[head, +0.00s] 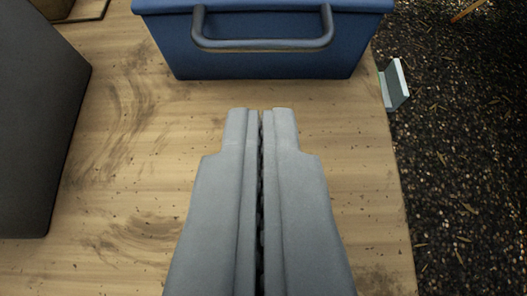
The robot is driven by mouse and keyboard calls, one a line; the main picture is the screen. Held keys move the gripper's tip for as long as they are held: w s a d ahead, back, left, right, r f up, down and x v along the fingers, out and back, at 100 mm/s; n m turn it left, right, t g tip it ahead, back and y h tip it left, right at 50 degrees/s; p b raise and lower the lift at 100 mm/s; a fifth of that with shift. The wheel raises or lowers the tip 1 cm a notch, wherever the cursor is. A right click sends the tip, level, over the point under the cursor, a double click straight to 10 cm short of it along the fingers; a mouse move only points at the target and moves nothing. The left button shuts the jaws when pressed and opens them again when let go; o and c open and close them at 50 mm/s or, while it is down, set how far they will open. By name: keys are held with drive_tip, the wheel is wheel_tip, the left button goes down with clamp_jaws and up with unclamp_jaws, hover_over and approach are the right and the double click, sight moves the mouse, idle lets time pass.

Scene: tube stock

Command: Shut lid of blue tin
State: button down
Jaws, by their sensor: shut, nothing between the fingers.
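The blue tin (265,64) stands on the wooden table at the top of the head view. Its near wall and a grey bar handle (262,43) face me. The upper part of the tin runs out of the picture, so I cannot tell how its lid stands. My gripper (261,112) is shut with nothing between its fingers. It points at the tin from the near side, and its tips show below the tin's lower edge in the picture, apart from it.
A dark grey box-like thing (35,120) stands at the left. A small pale metal bracket (394,84) is at the table's right edge. Beyond that edge is dark, speckled ground (465,170). The wooden table (125,190) is bare on both sides of my gripper.

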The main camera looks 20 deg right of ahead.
drive_tip(key=v, duration=1.1)
drive_tip(key=s+d+r+n+t+y, duration=0.1)
drive_tip(key=s+d+r+t, duration=0.2)
drive_tip(key=s, duration=0.4)
drive_tip(key=s+d+r+n+t+y, duration=0.2)
drive_tip(key=s+d+r+t, duration=0.1)
drive_tip(key=s, duration=0.5)
wheel_tip(320, 180, up, 2)
drive_tip(key=shift+s+d+r+n+y, duration=0.2)
drive_tip(key=shift+d+n+y, duration=0.1)
drive_tip(key=shift+d, duration=0.55)
